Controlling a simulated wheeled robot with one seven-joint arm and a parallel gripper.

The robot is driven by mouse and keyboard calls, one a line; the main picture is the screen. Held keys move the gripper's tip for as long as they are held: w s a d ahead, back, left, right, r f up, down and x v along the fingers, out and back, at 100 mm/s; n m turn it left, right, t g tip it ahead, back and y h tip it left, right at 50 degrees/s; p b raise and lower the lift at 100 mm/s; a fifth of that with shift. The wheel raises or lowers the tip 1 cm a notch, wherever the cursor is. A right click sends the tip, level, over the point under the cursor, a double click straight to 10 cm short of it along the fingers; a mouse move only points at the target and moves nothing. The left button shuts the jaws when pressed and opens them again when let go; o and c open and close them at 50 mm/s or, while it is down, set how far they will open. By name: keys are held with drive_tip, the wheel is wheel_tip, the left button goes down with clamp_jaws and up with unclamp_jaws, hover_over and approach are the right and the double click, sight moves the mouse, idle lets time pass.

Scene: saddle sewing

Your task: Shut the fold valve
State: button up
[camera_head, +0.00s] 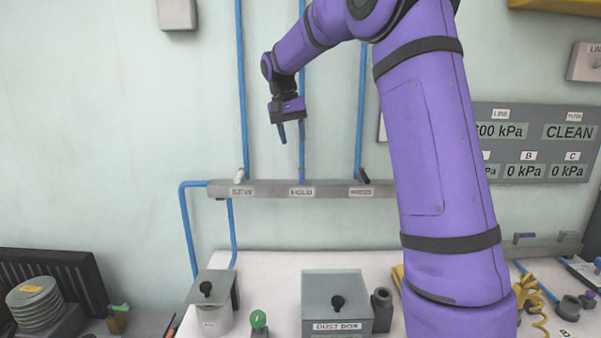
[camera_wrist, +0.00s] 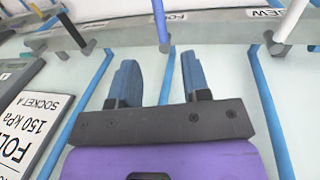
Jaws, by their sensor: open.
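The fold valve is the middle one on a grey wall manifold (camera_head: 330,190). In the wrist view the handle (camera_wrist: 160,22) shows at the top, just beyond the fingertips. Its label (camera_wrist: 176,17) is partly cut off there and reads upside down. My gripper (camera_head: 291,134) is open and empty, fingers pointing down, above the fold handle and apart from it. In the wrist view the handle lines up roughly with the gap between the fingers (camera_wrist: 160,68).
A white sew handle (camera_head: 239,176) and a dark press handle (camera_head: 364,175) flank the fold handle, both tilted. Blue pipes run up the wall. A placard (camera_wrist: 30,120) stands beside my gripper. Below are a lidded pot (camera_head: 216,318) and a dust box (camera_head: 337,305).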

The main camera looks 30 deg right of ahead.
sight(301, 175)
drive_tip(key=f, duration=0.3)
drive_tip(key=d+f, duration=0.1)
drive_tip(key=f, duration=0.3)
drive_tip(key=s+d+f, duration=0.1)
drive_tip(key=f, duration=0.3)
drive_tip(key=shift+w+r, duration=0.1)
clamp_jaws()
